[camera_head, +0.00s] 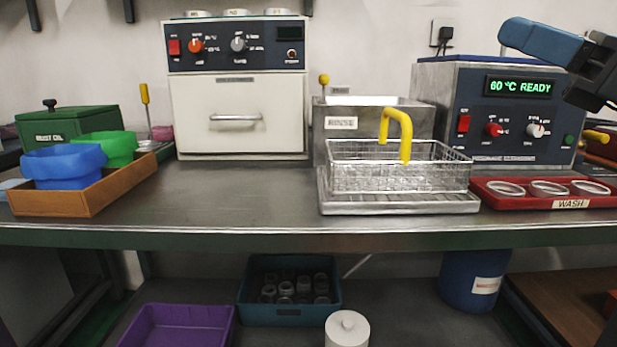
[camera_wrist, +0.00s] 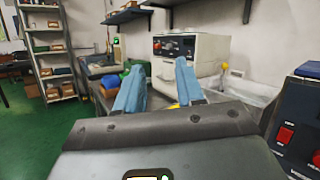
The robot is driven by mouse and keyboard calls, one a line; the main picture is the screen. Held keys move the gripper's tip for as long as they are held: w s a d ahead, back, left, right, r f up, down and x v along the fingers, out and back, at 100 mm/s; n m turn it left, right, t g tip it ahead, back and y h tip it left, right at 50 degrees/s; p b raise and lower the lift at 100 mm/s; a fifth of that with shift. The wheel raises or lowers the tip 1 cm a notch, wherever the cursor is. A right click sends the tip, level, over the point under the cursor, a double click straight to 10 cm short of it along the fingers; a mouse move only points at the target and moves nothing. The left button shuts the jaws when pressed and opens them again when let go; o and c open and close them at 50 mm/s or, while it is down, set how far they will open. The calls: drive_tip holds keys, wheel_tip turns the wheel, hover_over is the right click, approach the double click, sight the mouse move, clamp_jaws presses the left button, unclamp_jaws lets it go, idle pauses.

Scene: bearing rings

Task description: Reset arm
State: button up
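My gripper (camera_head: 512,36) is raised at the upper right of the head view, in front of the machine whose display reads "60 °C READY" (camera_head: 518,87). In the wrist view, the two blue fingers of my gripper (camera_wrist: 160,68) stand apart with nothing held between them. Three metal rings (camera_head: 549,188) lie in a row in the red tray labelled WASH (camera_head: 518,204). A wire basket (camera_head: 400,177) with a yellow handle (camera_head: 397,124) stands on a metal tray (camera_head: 400,207) and looks empty.
A white oven (camera_head: 243,131) with its door shut stands at the back. A wooden tray (camera_head: 100,195) with blue and green containers is at the left. A purple bin (camera_head: 176,327) and a teal crate (camera_head: 288,316) sit below. The bench's (camera_head: 240,205) left-centre front is clear.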

drive_tip(key=s+a+f+n+t+h, duration=0.2)
drive_tip(key=s+f+n+t+h, duration=0.55)
drive_tip(key=f+n, duration=0.7)
drive_tip(key=s+a+f+n+t+h, duration=0.2)
drive_tip(key=s+f+n+t+h, duration=0.3)
drive_tip(key=s+f+n+h, duration=0.85)
drive_tip(key=s+d+f+m+g+y, duration=0.1)
drive_tip(key=s+f+m+g+y, duration=0.3)
drive_tip(key=s+f+g, duration=0.95)
drive_tip(key=s+r+t+p, duration=0.1)
drive_tip(key=s+r+p, duration=0.2)
drive_tip(key=r+p, duration=1.1)
drive_tip(key=s+r+m+t+p, duration=0.1)
drive_tip(key=s+r+t+p, duration=0.1)
drive_tip(key=r+p, duration=1.2)
drive_tip(key=shift+s+d+r+h+p, duration=0.25)
drive_tip(key=shift+s+h+p, duration=0.2)
drive_tip(key=shift+p, duration=0.55)
